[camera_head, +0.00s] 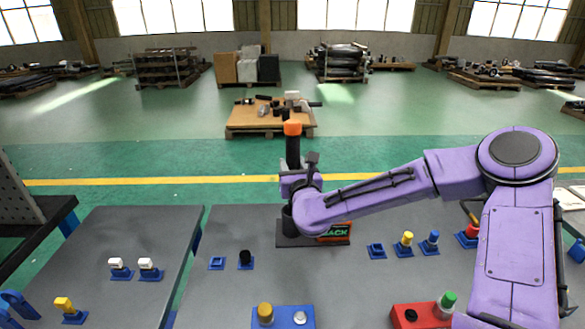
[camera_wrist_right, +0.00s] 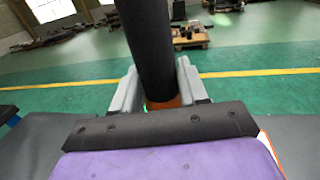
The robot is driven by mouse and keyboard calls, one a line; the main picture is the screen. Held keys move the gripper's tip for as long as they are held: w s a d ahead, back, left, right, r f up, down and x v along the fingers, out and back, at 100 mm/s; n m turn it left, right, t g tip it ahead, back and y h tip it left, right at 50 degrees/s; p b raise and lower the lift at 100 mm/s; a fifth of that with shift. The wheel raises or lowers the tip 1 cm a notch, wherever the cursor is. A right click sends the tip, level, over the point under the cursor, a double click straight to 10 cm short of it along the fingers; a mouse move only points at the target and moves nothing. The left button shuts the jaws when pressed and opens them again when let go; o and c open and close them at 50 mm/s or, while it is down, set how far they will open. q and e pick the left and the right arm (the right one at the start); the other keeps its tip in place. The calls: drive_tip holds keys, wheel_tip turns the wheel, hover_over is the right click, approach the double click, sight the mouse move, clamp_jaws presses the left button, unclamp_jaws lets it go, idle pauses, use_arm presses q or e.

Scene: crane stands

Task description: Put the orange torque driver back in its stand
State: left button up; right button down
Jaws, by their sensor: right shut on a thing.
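The orange torque driver (camera_head: 292,129) stands roughly upright, with an orange cap on top of a black body. My right gripper (camera_head: 296,183) is shut on it. In the right wrist view the driver's black body (camera_wrist_right: 147,45) rises between the two grey fingers (camera_wrist_right: 155,92), with an orange band low between them. Below the gripper is a stand with a dark base plate (camera_head: 290,241), a black upright cup (camera_head: 288,220) and a lettered sign (camera_head: 335,232). My wrist hides part of it, and I cannot tell whether the driver's lower end is inside the cup. My left gripper is out of view.
Small blue holders (camera_head: 377,251) with coloured pieces stand around on the grey table (camera_head: 225,285). A blue block (camera_head: 282,318) and a red block (camera_head: 400,318) are at the front. A second table (camera_head: 100,240) is at left.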

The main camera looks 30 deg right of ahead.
drive_tip(key=shift+r, duration=0.15)
idle(0.3)
drive_tip(key=shift+a+m+g+h+b, duration=0.15)
drive_tip(key=shift+m+g+h+b, duration=0.15)
drive_tip(key=shift+m+h+b, duration=0.6)
drive_tip(key=shift+w+g+h, duration=0.1)
drive_tip(key=shift+g+h, duration=0.3)
drive_tip(key=shift+h, duration=0.1)
drive_tip(key=shift+m, duration=0.3)
drive_tip(key=shift+b, duration=0.3)
